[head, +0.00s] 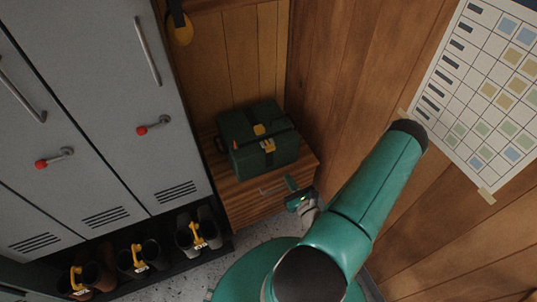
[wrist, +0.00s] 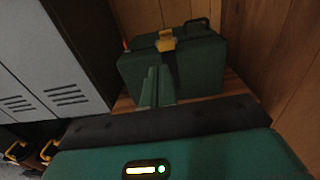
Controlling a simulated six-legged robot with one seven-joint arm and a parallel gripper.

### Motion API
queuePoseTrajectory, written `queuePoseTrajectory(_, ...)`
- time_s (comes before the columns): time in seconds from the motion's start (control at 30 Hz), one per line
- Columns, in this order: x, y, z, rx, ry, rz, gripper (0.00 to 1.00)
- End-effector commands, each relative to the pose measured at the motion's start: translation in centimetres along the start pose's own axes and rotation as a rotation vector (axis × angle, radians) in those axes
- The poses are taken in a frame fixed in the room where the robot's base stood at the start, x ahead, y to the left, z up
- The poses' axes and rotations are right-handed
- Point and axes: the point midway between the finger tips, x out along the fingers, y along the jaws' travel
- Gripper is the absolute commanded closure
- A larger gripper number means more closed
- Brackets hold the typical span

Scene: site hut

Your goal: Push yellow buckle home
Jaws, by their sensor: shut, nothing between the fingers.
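A dark green case (head: 252,155) stands on a wooden cabinet in the corner, with a dark strap around it. The yellow buckle (head: 268,146) is at the upper front edge of the case, on the strap; a second yellow piece (head: 259,129) shows on the lid. In the wrist view the buckle (wrist: 166,44) is at the top edge of the case (wrist: 200,68). My gripper (head: 291,184) is shut and empty, in front of and below the case. In the wrist view its green fingers (wrist: 154,84) stand below the buckle, apart from it, covering part of the case front.
The wooden cabinet (head: 240,203) has a drawer handle in front. Grey lockers (head: 90,90) with red-knobbed handles stand at left, boots with yellow tags (head: 198,235) below them. Plank walls close the back and right; a chart (head: 485,90) hangs at right.

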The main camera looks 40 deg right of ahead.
Motion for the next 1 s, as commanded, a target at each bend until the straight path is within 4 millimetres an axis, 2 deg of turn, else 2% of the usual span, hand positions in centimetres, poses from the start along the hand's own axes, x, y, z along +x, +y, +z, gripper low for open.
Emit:
queuePoseTrajectory(0.1, -0.6, -0.4, -0.8, 0.014, 0.011, -0.042, 1.0)
queuePoseTrajectory(0.33, -0.8, -0.6, -0.8, 0.014, 0.012, -0.051, 1.0)
queuePoseTrajectory(0.57, -0.1, -0.6, -0.8, 0.012, 0.011, -0.049, 1.0)
queuePoseTrajectory(0.77, 3.0, -0.7, -0.8, 0.011, 0.009, -0.045, 1.0)
queuePoseTrajectory(1.0, 7.9, -0.9, -0.9, 0.011, 0.008, -0.044, 1.0)
